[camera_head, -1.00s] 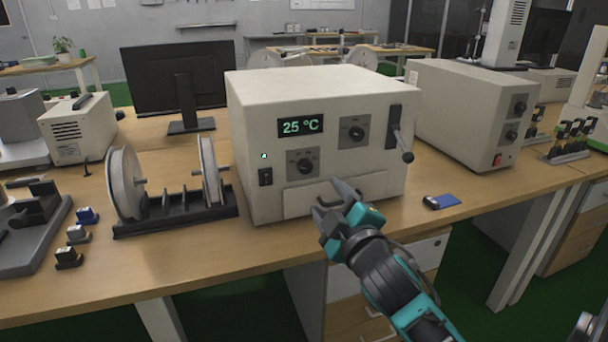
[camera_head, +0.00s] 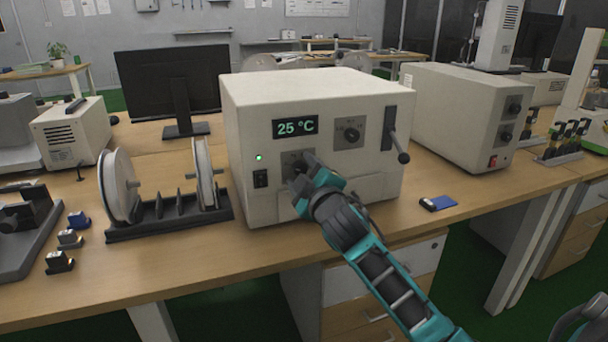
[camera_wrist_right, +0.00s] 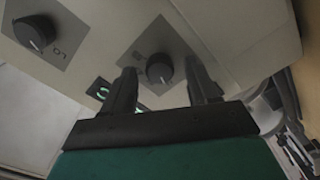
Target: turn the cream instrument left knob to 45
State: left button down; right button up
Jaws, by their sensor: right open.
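The cream instrument (camera_head: 310,88) stands on the bench with its display (camera_head: 296,127) reading 25 °C. Its left knob (camera_wrist_right: 159,68) shows in the right wrist view as a dark round dial on a grey plate. In the head view my right gripper (camera_head: 300,172) is in front of this knob and mostly covers it. The gripper is open, with one finger on either side of the knob in the right wrist view; I cannot tell whether they touch it. The right knob (camera_head: 352,132) is uncovered. My left gripper is out of view.
A lever (camera_head: 397,140) sticks out at the instrument's right side. A spool rack (camera_head: 165,215) stands to the left, and a second cream box (camera_head: 460,110) to the right.

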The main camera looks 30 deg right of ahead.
jog(key=c, duration=1)
jog(key=shift+c, duration=0.2)
